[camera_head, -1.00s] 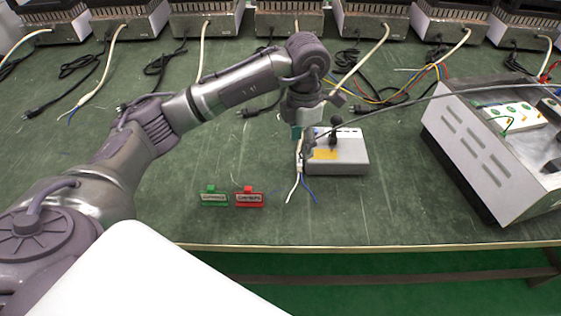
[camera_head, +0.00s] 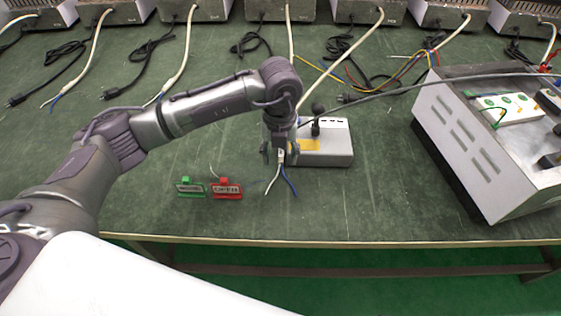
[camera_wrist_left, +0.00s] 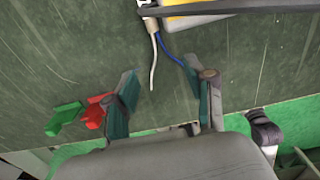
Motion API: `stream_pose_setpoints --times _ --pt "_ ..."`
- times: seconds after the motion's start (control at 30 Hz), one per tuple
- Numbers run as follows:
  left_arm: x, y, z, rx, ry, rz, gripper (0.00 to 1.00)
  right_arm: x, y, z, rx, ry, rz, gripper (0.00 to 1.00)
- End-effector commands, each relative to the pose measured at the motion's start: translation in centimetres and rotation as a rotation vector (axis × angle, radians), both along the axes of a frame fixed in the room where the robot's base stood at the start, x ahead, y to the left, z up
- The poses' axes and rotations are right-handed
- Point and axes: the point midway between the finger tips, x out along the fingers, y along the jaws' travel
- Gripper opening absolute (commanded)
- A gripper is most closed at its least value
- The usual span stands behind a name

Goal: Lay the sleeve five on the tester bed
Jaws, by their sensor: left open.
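The white sleeve (camera_head: 345,63) comes from the fifth heater at the back and runs to the left side of the tester. Its bare white and blue ends (camera_head: 288,184) hang past the tester's near left edge. The tester (camera_head: 333,152) is a low pale box with a yellow label and a dark lever. My left gripper (camera_head: 279,153) is over the box's left edge, at the sleeve's end. In the left wrist view its fingers (camera_wrist_left: 165,98) are spread, with the wire ends (camera_wrist_left: 154,62) between and beyond them. Whether the sleeve rests on the bed is hidden by the gripper.
A green tag (camera_head: 190,188) and a red tag (camera_head: 226,189) stand left of the tester. A large metal device (camera_head: 480,150) is at the right, with a grey cable running to the tester. Heaters (camera_head: 370,10) line the back. The front of the table (camera_head: 340,215) is clear.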

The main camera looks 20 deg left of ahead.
Motion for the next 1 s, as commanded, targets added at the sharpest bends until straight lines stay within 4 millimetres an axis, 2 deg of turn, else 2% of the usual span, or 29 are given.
stream_pose_setpoints --times 0.27,0.53,0.77,0.87,1.0 --pt "0.0 0.0 -1.8 -0.001 0.002 0.001 0.54 0.3 -0.1 0.5 -0.001 -0.004 0.000 0.40" --pt "0.1 -0.1 -5.7 0.000 0.001 0.000 0.54 1.1 0.0 2.1 0.000 -0.016 -0.002 0.40" --pt "0.2 -0.1 -6.0 -0.002 -0.002 -0.001 0.54 1.1 0.0 2.3 0.000 -0.016 -0.002 0.40" --pt "0.1 -0.1 -6.0 -0.001 -0.001 -0.001 0.41 1.1 0.0 2.3 0.000 -0.017 -0.002 0.40" --pt "0.1 -0.1 -6.0 -0.001 -0.001 -0.001 0.17 1.1 0.0 2.3 0.000 -0.017 -0.002 0.40"
